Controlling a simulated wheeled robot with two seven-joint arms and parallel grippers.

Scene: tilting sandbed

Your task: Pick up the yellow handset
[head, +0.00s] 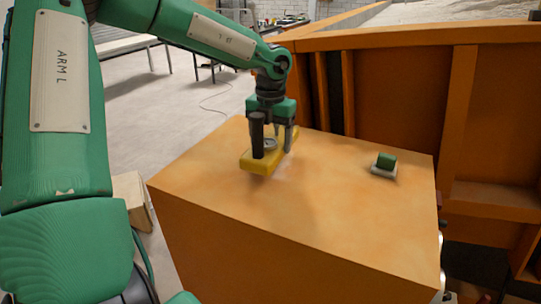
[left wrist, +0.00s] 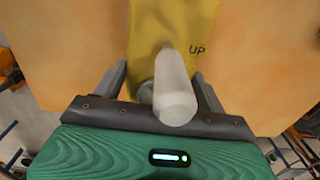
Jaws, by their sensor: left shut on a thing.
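The yellow handset (head: 262,163) is over the top of the orange box, near its back left edge. My left gripper (head: 273,143) points down and is shut on the handset. In the left wrist view the handset (left wrist: 203,20) runs between the two grey fingers, with the letters "UP" on its face. A pale cylinder (left wrist: 174,90) stands in front of its middle and hides part of it. I cannot tell whether the handset touches the box top or hangs just above it. My right gripper is not in view.
The orange box top (head: 310,215) is clear in the middle and front. A green button on a pale base (head: 384,165) sits at its right. A tall orange frame (head: 400,95) stands behind and to the right. A table (head: 125,45) stands at the back left.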

